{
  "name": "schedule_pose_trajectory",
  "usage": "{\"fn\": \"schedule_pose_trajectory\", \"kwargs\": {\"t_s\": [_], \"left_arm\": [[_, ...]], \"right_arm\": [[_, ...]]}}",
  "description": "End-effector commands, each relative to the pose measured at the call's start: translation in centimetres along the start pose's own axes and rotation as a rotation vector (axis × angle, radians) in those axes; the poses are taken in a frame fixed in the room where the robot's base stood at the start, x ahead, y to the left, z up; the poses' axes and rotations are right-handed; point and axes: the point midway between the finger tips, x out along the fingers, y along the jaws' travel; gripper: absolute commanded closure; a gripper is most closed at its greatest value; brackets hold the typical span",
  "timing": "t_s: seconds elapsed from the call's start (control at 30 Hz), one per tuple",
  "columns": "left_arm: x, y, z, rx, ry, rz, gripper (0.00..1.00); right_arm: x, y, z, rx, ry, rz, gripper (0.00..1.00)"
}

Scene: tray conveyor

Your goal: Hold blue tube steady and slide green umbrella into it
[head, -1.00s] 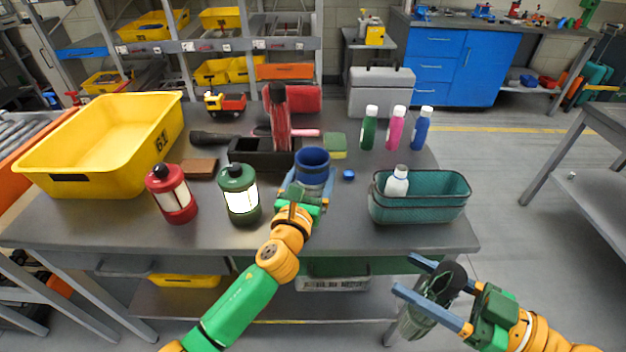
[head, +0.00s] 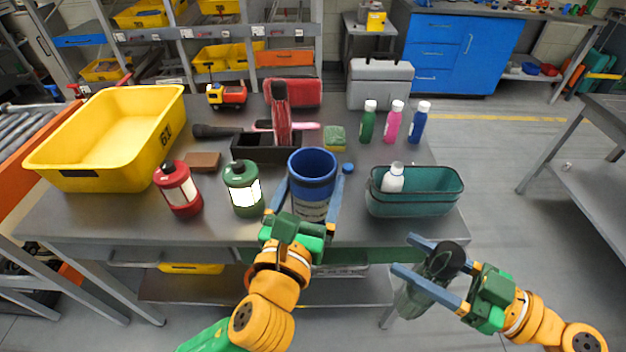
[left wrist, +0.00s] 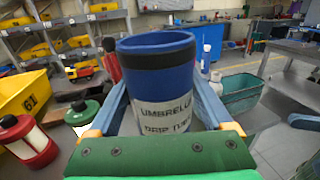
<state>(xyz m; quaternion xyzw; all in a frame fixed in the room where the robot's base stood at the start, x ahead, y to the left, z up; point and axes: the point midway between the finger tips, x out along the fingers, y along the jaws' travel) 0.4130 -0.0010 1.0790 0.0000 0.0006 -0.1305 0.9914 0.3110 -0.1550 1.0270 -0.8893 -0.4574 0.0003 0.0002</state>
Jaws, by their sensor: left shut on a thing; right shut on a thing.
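The blue tube (head: 312,180) is upright with its open mouth up, near the front edge of the table. My left gripper (head: 304,200) is shut on it, one finger on each side. In the left wrist view the tube (left wrist: 160,85) shows a dark band and a white label reading "UMBRELLA DRIP TUBE". My right gripper (head: 412,258) is shut on the green umbrella (head: 422,290), in front of the table at the right. The umbrella is folded, dark green, and slants down to the left, with a dark round end at its top. Whether the tube's base touches the table is hidden.
A teal basket (head: 415,205) with a white bottle (head: 393,178) stands right of the tube. A green lantern (head: 243,188) and a red lantern (head: 178,188) stand left. A black tray (head: 262,150) with a red umbrella (head: 281,115) is behind. A yellow bin (head: 100,175) fills the left end.

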Motion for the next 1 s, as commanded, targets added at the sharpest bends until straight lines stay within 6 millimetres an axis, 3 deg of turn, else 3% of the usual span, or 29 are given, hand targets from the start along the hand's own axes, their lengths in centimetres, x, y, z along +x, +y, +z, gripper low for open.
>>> {"fn": "schedule_pose_trajectory", "kwargs": {"t_s": [0.07, 0.17, 0.3, 0.5, 0.67, 1.0], "left_arm": [[0.7, 0.0, -0.3, 0.003, 0.0, 0.006, 0.76], [3.2, 0.0, -1.6, 0.007, 0.001, 0.02, 0.76], [8.2, 0.8, -4.8, 0.007, 0.002, 0.023, 0.76], [12.7, 2.8, -8.9, 0.003, 0.003, 0.001, 0.76], [13.6, 3.6, -10.3, -0.001, 0.003, -0.003, 0.76], [13.6, 3.6, -12.2, -0.004, 0.003, -0.003, 0.76]], "right_arm": [[0.0, 0.0, 0.0, 0.0, 0.001, 0.0, 1.0], [0.0, 0.0, 0.0, 0.0, 0.001, 0.0, 1.0], [0.0, 0.0, 0.0, 0.0, 0.001, 0.0, 1.0], [0.0, 0.0, 0.0, 0.0, 0.001, 0.0, 1.0], [0.0, 0.0, 0.0, 0.0, 0.001, 0.0, 1.0], [0.0, 0.0, 0.0, 0.0, 0.001, 0.0, 1.0]]}}
